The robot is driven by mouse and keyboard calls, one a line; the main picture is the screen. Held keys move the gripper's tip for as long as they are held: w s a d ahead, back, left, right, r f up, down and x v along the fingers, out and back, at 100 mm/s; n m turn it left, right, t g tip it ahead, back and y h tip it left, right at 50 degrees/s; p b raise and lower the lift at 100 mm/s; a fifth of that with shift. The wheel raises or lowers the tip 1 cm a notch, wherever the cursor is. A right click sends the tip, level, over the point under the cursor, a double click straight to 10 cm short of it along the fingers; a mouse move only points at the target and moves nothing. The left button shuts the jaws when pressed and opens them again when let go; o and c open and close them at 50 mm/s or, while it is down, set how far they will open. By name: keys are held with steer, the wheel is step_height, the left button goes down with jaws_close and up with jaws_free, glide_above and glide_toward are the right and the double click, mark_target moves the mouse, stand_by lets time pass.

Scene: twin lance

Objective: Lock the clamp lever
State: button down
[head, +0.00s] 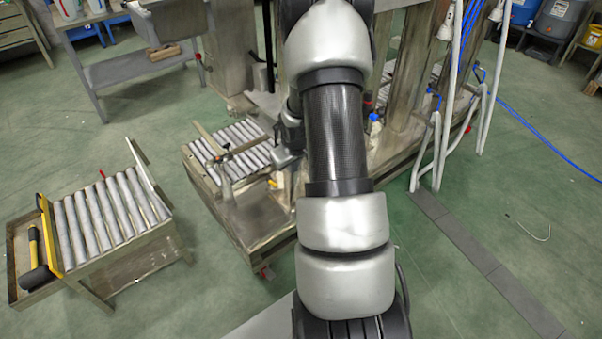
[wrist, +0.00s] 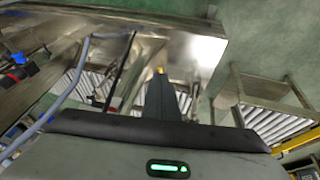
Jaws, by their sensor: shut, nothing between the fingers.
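A small upright metal clamp (head: 222,177) stands at the front left of the machine's roller table. A dark lever with a reddish part (head: 217,153) shows near its top; its exact angle is too small to tell. In the wrist view a thin dark bar (wrist: 122,66) and a red-and-black part (wrist: 115,103) lie left of the fingers; I cannot tell whether they belong to the clamp. My gripper (wrist: 161,73) is shut and empty, its fingers together. In the head view my gripper (head: 284,158) is right of the clamp and apart from it, partly hidden by my arm.
The machine's roller bed (head: 240,145) lies behind the clamp. White hoses (head: 440,130) and blue cables (head: 540,135) are at the right. Green floor is clear between the stands.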

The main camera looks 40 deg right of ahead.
steer(key=shift+s+a+r, duration=0.15)
steer(key=shift+s, duration=0.9)
steer(key=shift+s+a+r, duration=0.15)
steer(key=shift+s, duration=0.85)
steer(key=shift+r, duration=0.1)
